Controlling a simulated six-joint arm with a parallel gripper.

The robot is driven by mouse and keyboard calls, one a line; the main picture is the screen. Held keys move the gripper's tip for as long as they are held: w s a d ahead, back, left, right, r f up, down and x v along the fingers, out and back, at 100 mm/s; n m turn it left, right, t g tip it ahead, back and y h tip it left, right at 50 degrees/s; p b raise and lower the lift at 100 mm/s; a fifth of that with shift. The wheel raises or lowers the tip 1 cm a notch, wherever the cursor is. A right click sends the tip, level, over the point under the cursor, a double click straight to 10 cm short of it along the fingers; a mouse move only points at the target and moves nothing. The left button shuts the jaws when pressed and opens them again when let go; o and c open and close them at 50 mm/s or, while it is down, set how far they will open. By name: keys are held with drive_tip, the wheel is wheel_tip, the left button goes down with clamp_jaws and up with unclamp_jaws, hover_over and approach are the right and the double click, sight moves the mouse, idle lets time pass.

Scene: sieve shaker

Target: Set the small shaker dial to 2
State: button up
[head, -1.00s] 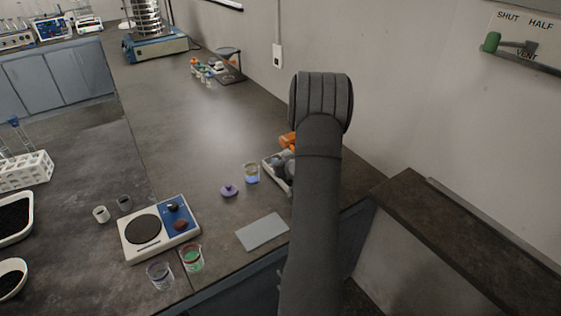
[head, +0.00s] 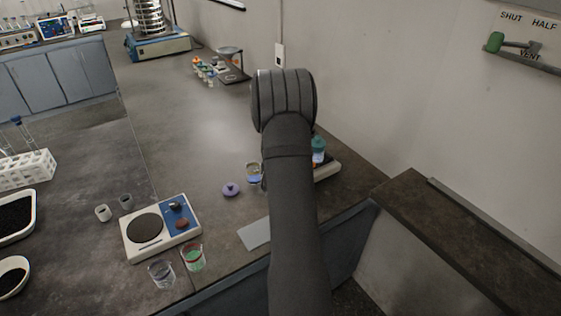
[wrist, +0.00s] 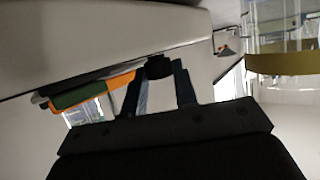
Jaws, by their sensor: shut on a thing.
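In the wrist view, my gripper (wrist: 160,74) has its two dark fingers around a small dark knob (wrist: 158,66), which looks like the dial. The knob sits at the edge of a large pale body (wrist: 100,40), likely the small shaker's housing. No numbers or pointer mark can be read, so the setting cannot be told. In the head view, my arm hides the gripper and the dial. A pale device edge (head: 328,168), perhaps the small shaker, shows just right of my arm, with a teal-and-white vessel (head: 318,150) at it.
A hotplate-like device (head: 133,240) with a blue panel stands at front left, near two beakers (head: 193,257). A purple lid (head: 231,189) and a grey plate (head: 254,234) lie left of my arm. A sieve stack (head: 150,17) stands far back.

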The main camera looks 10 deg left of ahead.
drive_tip(key=shift+m+h, duration=0.3)
idle(0.4)
drive_tip(key=o, duration=1)
drive_tip(key=v, duration=1.7)
drive_tip(key=shift+s, duration=0.3)
